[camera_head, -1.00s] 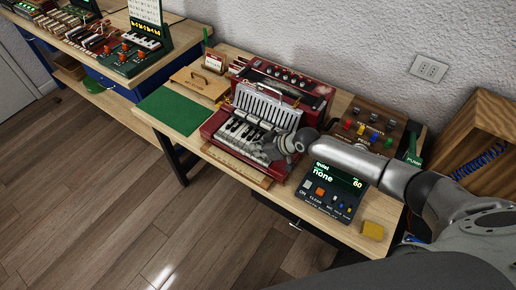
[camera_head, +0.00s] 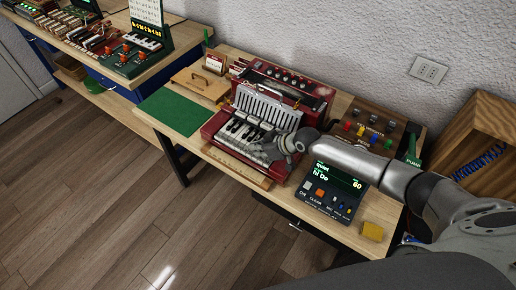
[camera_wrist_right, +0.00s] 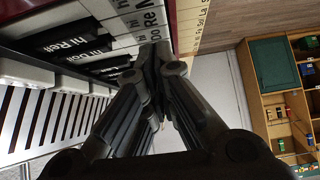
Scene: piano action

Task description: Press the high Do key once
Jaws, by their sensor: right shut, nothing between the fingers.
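The red piano action (camera_head: 318,92) stands on the wooden table, with white and black keys (camera_head: 236,132) along its front. My right gripper (camera_head: 270,152) is shut and empty, its fingertips down at the right end of the keys. In the right wrist view the closed fingertips (camera_wrist_right: 154,52) are over the white keys, beside labelled black keys (camera_wrist_right: 80,42). The display (camera_head: 338,178) to the right reads "hi Do" and "60". My left gripper is out of view.
A green mat (camera_head: 172,110) lies left of the piano. A yellow block (camera_head: 372,231) lies at the table's front right. A panel with coloured knobs (camera_head: 368,128) stands behind the display. A wooden crate (camera_head: 480,120) is at the right.

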